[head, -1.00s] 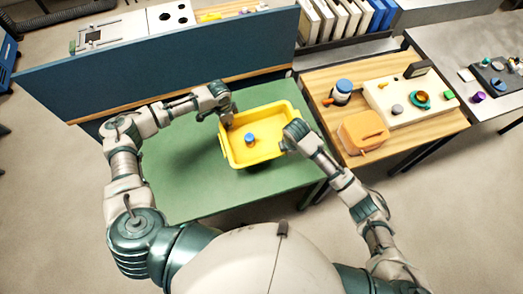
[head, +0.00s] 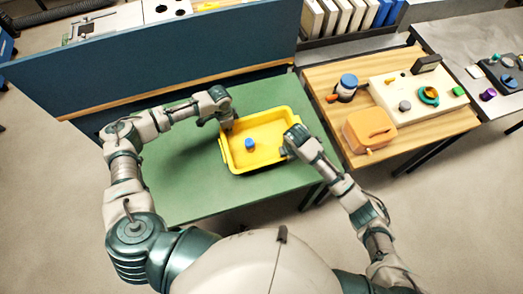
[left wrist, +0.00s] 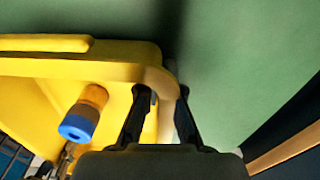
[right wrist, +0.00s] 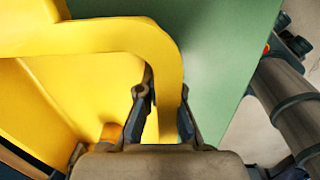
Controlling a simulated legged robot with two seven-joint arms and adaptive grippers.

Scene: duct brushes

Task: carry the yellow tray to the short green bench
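The yellow tray (head: 281,160) is over the short green bench (head: 185,185), near its right end, and looks level. Whether it touches the bench top I cannot tell. A small blue-topped cylinder (head: 249,144) stands inside it; the left wrist view shows its orange body (left wrist: 95,95). My left gripper (left wrist: 162,92) has its fingers on both sides of the tray's rim at the left end and is shut on it. My right gripper (right wrist: 162,95) is shut on the rim at the right end. In the head view the fingertips are mostly hidden.
A blue partition (head: 160,65) stands along the bench's back. A wooden table (head: 325,82) at the right holds an orange case (head: 369,130), a blue-lidded jar (head: 348,84) and a cream panel (head: 420,105). The bench's left part is clear.

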